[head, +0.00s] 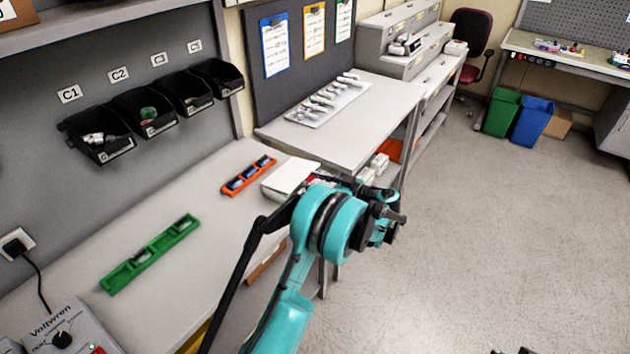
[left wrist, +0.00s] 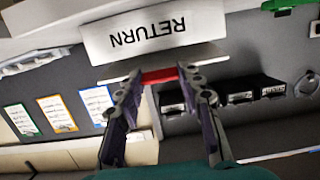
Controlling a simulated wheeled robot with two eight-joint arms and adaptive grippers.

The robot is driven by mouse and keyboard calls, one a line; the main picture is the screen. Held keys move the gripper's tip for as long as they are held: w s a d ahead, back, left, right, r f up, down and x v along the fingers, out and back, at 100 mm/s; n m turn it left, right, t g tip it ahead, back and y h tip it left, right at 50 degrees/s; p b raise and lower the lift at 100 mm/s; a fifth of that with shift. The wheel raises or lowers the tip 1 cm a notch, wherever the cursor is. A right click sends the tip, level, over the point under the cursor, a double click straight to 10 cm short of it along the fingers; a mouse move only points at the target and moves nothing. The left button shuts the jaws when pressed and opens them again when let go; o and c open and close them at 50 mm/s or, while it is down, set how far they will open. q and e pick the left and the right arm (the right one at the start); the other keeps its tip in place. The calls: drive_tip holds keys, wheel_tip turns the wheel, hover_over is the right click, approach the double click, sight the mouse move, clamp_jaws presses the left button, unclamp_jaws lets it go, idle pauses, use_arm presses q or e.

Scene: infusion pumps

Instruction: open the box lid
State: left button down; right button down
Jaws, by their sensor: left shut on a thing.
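The box (head: 272,192) stands on the bench, with its white lid (head: 290,176) on top, left of my teal left arm. In the left wrist view a white panel marked RETURN (left wrist: 155,32) shows upside down, with a pale edge below it. My left gripper (left wrist: 160,77) is shut on a red strip (left wrist: 160,75) at that edge, which looks like the lid's tab. In the head view my wrist hides the fingertips and the box's right side. I cannot tell whether the lid is raised. Small dark tips (head: 512,351) at the bottom edge may be my right gripper.
An orange tray (head: 248,176) stands just left of the box, and a green tray (head: 150,254) lies nearer on the bench. Black bins (head: 148,112) hang on the wall. A white tray of tools (head: 328,101) is on the far table. The floor at right is clear.

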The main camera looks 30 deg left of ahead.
sight(302, 177)
use_arm(q)
drive_tip(key=a+r+h+p, duration=0.1)
drive_tip(key=r+h+p, duration=0.1)
drive_tip(key=r+p, duration=0.1)
drive_tip(key=a+r+h+p, duration=0.2)
drive_tip(key=r+p, duration=0.1)
drive_tip(key=p, duration=0.1)
drive_tip(key=a+r+h+p, duration=0.2)
drive_tip(key=r+h+p, duration=0.1)
drive_tip(key=shift+w+r+g, duration=0.1)
drive_tip(key=shift+w+g, duration=0.05)
drive_tip(key=shift+g, duration=0.25)
drive_tip(key=a+r+h+p, duration=0.3)
drive_tip(key=a+h+p, duration=0.3)
drive_tip(key=a+h, duration=0.2)
drive_tip(key=shift+w+a+r+g+p, duration=0.15)
drive_tip(key=shift+w+a+g+p, duration=0.25)
drive_tip(key=shift+a, duration=0.8)
